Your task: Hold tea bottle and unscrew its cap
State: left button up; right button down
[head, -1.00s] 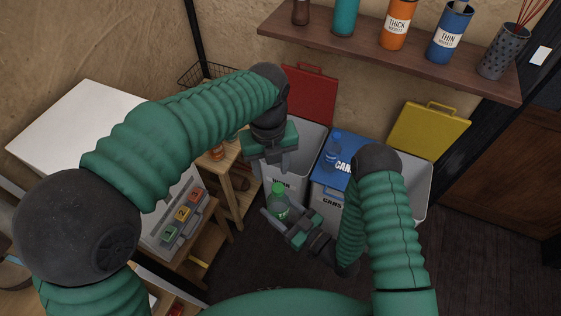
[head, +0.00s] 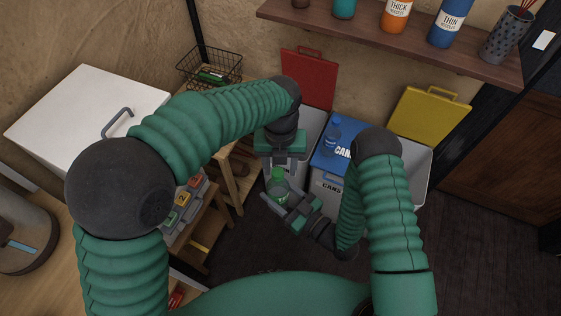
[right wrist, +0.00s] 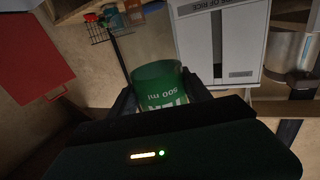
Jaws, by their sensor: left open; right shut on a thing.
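The tea bottle (head: 280,189) is small, with a green cap (head: 278,174), and stands roughly upright in my right gripper (head: 283,195). The right gripper is shut around its body. In the right wrist view, the green bottle (right wrist: 163,88) sits between the fingers with "500 ml" on its label; I cannot make out the cap there. My left gripper (head: 281,161) points down with its jaws open, just above and very close to the cap. I cannot tell whether its fingers touch the cap.
Behind the grippers stand a grey bin (head: 308,133) with a red lid (head: 310,78) and a blue-topped cans bin (head: 326,151) bearing a blue bottle (head: 332,134). A shelf (head: 380,42) with containers hangs above. A white-topped box (head: 80,113) is at left.

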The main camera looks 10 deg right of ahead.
pick_arm(q)
jog(key=shift+d, duration=0.15)
grip_shut()
jog(key=n, duration=0.5)
jog(key=shift+r, duration=0.1)
jog(key=n, duration=1.1)
jog(key=shift+s+n, duration=0.1)
jog(key=shift+n, duration=0.3)
jog(key=n, duration=0.3)
jog(key=shift+a+n, duration=0.25)
jog(key=shift+n, duration=0.05)
jog(key=shift+r, duration=0.1)
